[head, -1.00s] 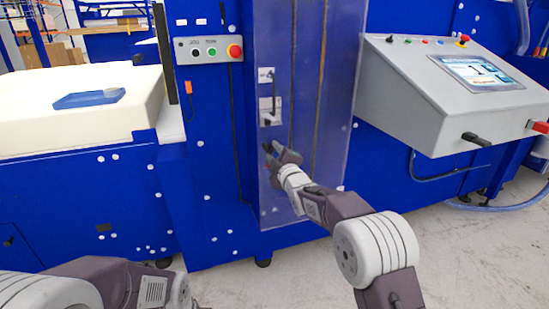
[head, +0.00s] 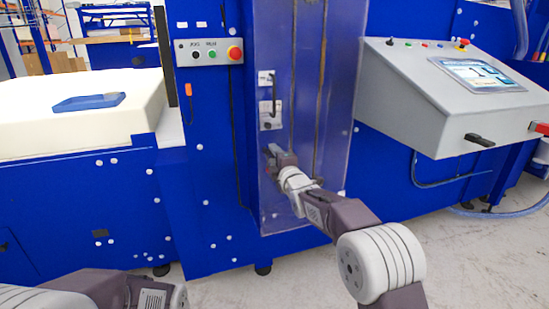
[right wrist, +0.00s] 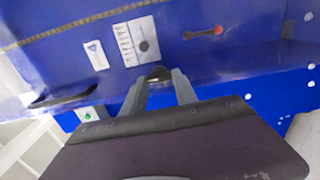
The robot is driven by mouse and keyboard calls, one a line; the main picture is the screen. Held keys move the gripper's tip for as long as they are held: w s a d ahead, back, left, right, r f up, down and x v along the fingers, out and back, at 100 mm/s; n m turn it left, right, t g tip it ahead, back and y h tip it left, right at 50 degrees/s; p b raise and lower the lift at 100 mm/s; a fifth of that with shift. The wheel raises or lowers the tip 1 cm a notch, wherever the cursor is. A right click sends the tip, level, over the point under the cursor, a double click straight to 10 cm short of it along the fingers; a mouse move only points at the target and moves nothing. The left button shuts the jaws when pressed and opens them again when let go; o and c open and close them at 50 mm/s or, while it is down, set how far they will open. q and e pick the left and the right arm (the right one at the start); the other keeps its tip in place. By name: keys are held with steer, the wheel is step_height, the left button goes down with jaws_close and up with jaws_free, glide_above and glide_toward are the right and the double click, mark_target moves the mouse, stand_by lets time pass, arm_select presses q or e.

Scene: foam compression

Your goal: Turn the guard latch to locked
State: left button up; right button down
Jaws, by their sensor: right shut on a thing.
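My right gripper (head: 271,151) is at the clear guard door (head: 312,70), just below a small white plate (head: 269,115). My left gripper is not in view; only my left arm shows at the lower left.
A button box (head: 208,51) is to the left, and a grey console (head: 430,95) with a screen stands to the right. Floor in front is clear.

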steer(key=c, duration=1)
jaws_free()
steer(key=shift+o, duration=0.2)
steer(key=p+v, duration=0.1)
steer(key=v, duration=0.8)
